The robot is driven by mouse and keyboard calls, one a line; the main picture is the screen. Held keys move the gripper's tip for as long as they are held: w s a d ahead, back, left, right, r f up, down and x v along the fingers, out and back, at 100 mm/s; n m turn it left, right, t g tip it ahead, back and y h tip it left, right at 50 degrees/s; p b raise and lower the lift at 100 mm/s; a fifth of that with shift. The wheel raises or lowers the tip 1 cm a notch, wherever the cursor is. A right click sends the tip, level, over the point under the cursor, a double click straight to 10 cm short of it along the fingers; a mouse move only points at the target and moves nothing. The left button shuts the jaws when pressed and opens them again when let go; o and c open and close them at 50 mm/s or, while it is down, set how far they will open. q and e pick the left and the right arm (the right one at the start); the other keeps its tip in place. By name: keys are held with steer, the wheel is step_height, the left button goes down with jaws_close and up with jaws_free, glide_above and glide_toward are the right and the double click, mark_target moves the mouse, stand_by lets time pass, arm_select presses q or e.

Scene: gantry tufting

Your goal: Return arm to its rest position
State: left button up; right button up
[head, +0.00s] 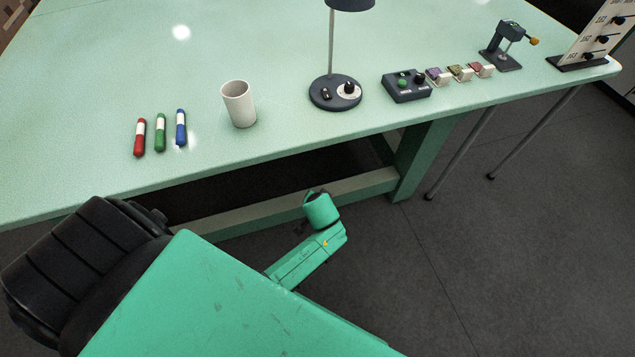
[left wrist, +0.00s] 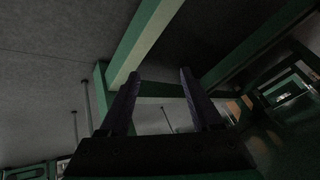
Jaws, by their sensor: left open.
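My left gripper (left wrist: 157,98) shows in the left wrist view with its two dark fingers spread apart and nothing between them. Beyond the fingers are the green table frame and the dark floor, so it is low, below the tabletop. In the head view a green arm section of mine lies in front of the table, and the fingers of the left gripper cannot be made out there. My right gripper is in neither view.
The pale green table (head: 300,38) holds red (head: 140,138), green (head: 160,133) and blue (head: 181,128) markers, a white cup (head: 239,104), a lamp (head: 335,93), a control box (head: 406,86), small blocks (head: 460,73) and a clamp-like device (head: 503,46). Floor (head: 470,220) is clear at right.

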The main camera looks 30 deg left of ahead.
arm_select(q)
steer(key=s+a+f+m+g+h+p, duration=0.1)
steer(key=s+f+m+g+h+p, duration=0.15)
steer(key=s+f, duration=1.15)
steer(key=s+a+f+g, duration=0.1)
steer(key=s+a+f, duration=0.1)
steer(key=s, duration=0.7)
steer(key=s+a+f+n+g+p, duration=0.1)
steer(key=s+a+f, duration=0.1)
steer(key=s, duration=0.8)
steer(key=shift+f+h+p, duration=0.3)
steer(key=shift+f+h, duration=0.1)
steer(key=shift+h, duration=0.05)
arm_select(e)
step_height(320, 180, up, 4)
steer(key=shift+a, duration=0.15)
arm_select(q)
steer(key=shift+a+g, duration=0.1)
steer(key=shift+g, duration=0.15)
steer(key=shift+c, duration=0.3)
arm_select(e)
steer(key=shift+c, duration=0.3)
